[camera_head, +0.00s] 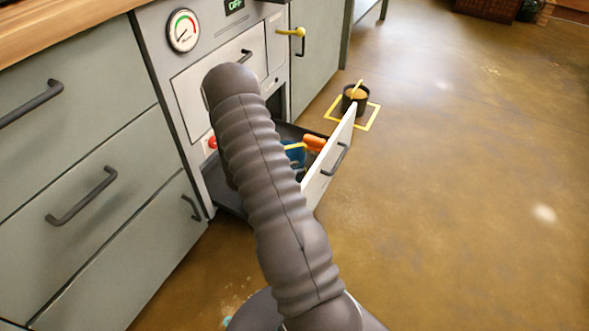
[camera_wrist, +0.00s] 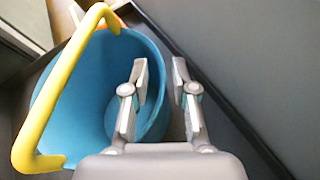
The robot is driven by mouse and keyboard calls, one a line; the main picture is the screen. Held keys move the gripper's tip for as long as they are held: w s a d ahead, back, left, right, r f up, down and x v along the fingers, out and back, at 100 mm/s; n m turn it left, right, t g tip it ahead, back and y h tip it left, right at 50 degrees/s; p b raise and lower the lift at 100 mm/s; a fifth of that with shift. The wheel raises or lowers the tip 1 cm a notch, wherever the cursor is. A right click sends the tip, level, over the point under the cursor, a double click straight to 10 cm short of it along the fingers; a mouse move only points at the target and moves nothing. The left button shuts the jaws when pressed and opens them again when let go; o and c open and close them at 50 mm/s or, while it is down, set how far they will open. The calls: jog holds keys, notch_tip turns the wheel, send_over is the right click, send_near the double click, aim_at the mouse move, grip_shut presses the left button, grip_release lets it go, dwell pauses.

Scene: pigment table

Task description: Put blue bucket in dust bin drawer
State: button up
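The dust bin drawer (camera_head: 327,161) is pulled out at the bottom of the grey cabinet unit. The blue bucket (camera_head: 296,156) shows inside it in the head view, partly hidden by my arm. In the wrist view the blue bucket (camera_wrist: 85,90) is seen from above, its yellow handle (camera_wrist: 68,75) folded to the left, inside the dark drawer. My gripper (camera_wrist: 160,68) has its fingers apart at the bucket's right rim, the left finger over the inside and the right finger outside. My gripper is hidden in the head view.
An orange object (camera_head: 314,142) lies in the drawer beside the bucket. A dark bucket (camera_head: 355,98) stands on a yellow floor square right of the drawer. Closed cabinet drawers (camera_head: 75,130) fill the left. The floor to the right is open.

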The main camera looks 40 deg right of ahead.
jog(key=shift+r, duration=0.1)
jog(key=shift+a+r, duration=0.1)
jog(key=shift+a, duration=0.1)
jog(key=s+v, duration=0.1)
jog(key=v, duration=1)
jog(key=s+a+r+m+y, duration=0.3)
jog(key=s+r+m, duration=0.1)
jog(key=r, duration=0.5)
jog(key=s+a+r+m+y, duration=0.2)
jog(key=s+a+r+m, duration=0.15)
jog(key=r, duration=0.65)
jog(key=s+a+r+m+t+y, duration=0.6)
jog(key=s+a+r, duration=0.7)
jog(key=a, duration=0.3)
jog(key=shift+s+r+m+t+y+p, duration=0.4)
jog(key=shift+s+m+y, duration=0.4)
jog(key=shift+y, duration=0.4)
jog(key=shift+w+f, duration=0.1)
jog(key=shift+f, duration=0.05)
